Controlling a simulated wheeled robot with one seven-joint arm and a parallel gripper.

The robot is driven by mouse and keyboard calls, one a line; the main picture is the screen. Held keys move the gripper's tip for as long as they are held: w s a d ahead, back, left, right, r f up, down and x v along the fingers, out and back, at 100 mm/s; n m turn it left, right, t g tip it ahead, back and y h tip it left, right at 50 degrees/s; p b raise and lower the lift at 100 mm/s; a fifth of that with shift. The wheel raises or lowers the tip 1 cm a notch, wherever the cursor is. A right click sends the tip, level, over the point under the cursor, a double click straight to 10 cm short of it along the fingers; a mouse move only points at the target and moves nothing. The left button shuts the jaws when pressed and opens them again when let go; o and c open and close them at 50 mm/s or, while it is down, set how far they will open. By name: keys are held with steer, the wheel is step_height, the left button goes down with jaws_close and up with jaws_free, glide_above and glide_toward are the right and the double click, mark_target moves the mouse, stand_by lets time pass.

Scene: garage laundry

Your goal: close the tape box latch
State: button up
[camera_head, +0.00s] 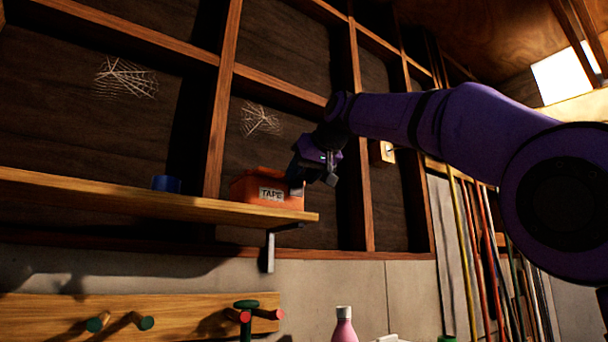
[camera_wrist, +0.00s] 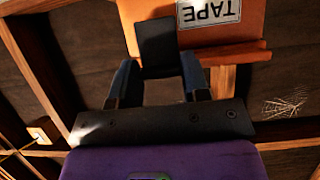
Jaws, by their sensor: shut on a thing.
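The orange tape box (camera_head: 250,188), with a white label reading TAPE, sits at the right end of the wooden shelf. In the wrist view the box (camera_wrist: 262,35) fills the top, its label upside down. My gripper (camera_head: 303,186) is at the box's right front edge. In the wrist view my gripper (camera_wrist: 160,72) has two blue-sided fingers around a dark flat piece, the latch (camera_wrist: 156,42), which lies against the box. The fingers are shut on it. Whether the latch is fastened cannot be told, as the fingers hide part of it.
The wooden shelf (camera_head: 120,199) ends just right of the box, and a blue roll (camera_head: 166,183) stands on it to the left. Below are a peg rail (camera_head: 180,318) and a pink bottle (camera_head: 344,326). Long poles (camera_head: 485,250) lean at the right.

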steer(key=shift+w+a+r+g, duration=0.1)
steer(key=shift+w+r+g, duration=0.05)
steer(key=shift+g, duration=0.15)
stand_by(0.4)
steer(key=o, duration=0.9)
steer(key=shift+w, duration=0.1)
steer(key=shift+h, duration=0.3)
steer(key=v, duration=0.8)
